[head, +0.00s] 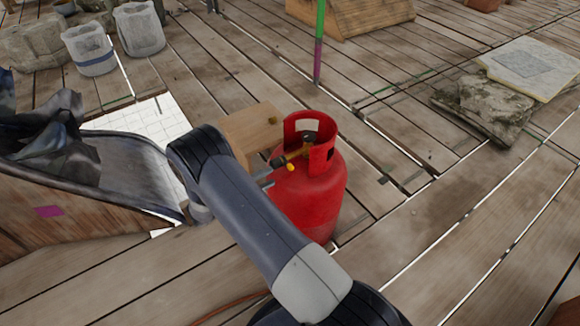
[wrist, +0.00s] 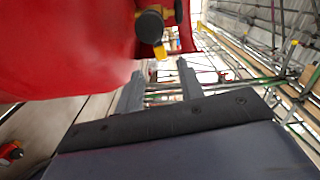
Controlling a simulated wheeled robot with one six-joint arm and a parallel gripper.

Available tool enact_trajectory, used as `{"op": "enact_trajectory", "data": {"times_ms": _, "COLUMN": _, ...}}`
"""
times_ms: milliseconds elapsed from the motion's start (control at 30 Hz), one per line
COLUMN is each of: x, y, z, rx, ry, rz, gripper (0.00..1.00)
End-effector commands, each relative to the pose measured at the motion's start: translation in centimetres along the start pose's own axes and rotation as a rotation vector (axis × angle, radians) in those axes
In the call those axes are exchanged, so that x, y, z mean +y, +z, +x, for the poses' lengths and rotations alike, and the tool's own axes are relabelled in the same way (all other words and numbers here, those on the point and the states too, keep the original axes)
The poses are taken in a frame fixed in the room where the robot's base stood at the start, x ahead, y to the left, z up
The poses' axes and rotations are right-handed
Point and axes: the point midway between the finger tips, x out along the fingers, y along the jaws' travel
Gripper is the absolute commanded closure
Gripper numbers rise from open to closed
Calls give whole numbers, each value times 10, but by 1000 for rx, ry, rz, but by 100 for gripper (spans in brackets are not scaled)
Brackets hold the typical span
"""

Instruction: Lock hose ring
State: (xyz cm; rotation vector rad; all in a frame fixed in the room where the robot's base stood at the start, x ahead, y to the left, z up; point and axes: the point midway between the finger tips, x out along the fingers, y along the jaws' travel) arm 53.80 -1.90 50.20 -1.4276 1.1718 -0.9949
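A red gas cylinder (head: 318,195) stands upright on the plank floor in the head view. Its collar surrounds a brass-coloured valve (head: 298,153) with a black round end (head: 277,162) and a yellow piece (head: 291,167). In the wrist view the red cylinder (wrist: 70,50) fills the upper left, with a black round fitting (wrist: 150,27) and a yellow piece (wrist: 160,51). I cannot tell which part is the hose ring. My gripper (wrist: 159,82) is open, its fingers apart and nothing seen between them, just below the fitting. My arm mostly hides it in the head view.
A wooden block (head: 252,130) stands behind the cylinder. White buckets (head: 90,50) and a dark draped sheet (head: 140,170) are at left. A green and purple pole (head: 319,40) rises behind. Stone slabs (head: 485,108) lie at right. An orange hose (head: 230,306) lies at the bottom.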

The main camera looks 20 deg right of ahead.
Motion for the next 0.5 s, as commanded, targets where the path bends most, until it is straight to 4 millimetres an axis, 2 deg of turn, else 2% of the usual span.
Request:
{"op": "enact_trajectory", "data": {"times_ms": 300, "x": 2, "y": -1, "z": 62, "rx": 6, "ry": 2, "rz": 3, "gripper": 64}}
{"op": "enact_trajectory", "data": {"times_ms": 500, "x": 1, "y": -1, "z": 86, "rx": 3, "ry": 2, "rz": 3, "gripper": 64}}
